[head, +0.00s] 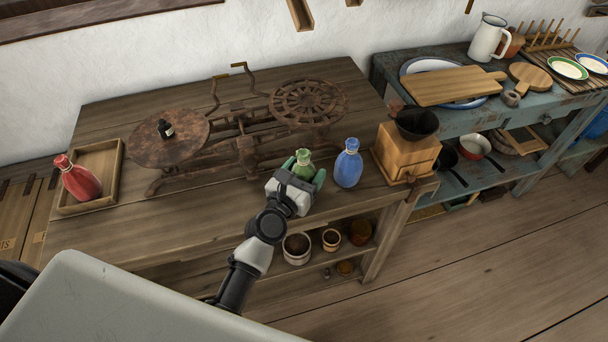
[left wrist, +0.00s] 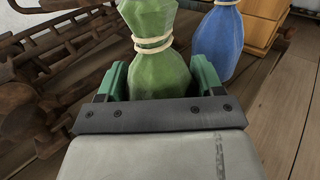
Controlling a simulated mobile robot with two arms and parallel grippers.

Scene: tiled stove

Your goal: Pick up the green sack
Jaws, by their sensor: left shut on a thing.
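The green sack (head: 303,164) is at the front of the wooden table, tied near its top with a pale cord. My left gripper (head: 296,182) is shut on it, with one finger on each side. In the left wrist view the green sack (left wrist: 160,65) stands between the green fingers of the gripper (left wrist: 160,80), and its lower part is hidden by the gripper body. I cannot tell whether its base touches the table. My right gripper is not in view.
A blue sack (head: 348,165) stands close to the right of the green one. A rusty balance scale (head: 240,125) is behind. A red sack (head: 78,180) lies in a wooden tray (head: 116,175) at the left. A coffee grinder (head: 405,155) stands at the right.

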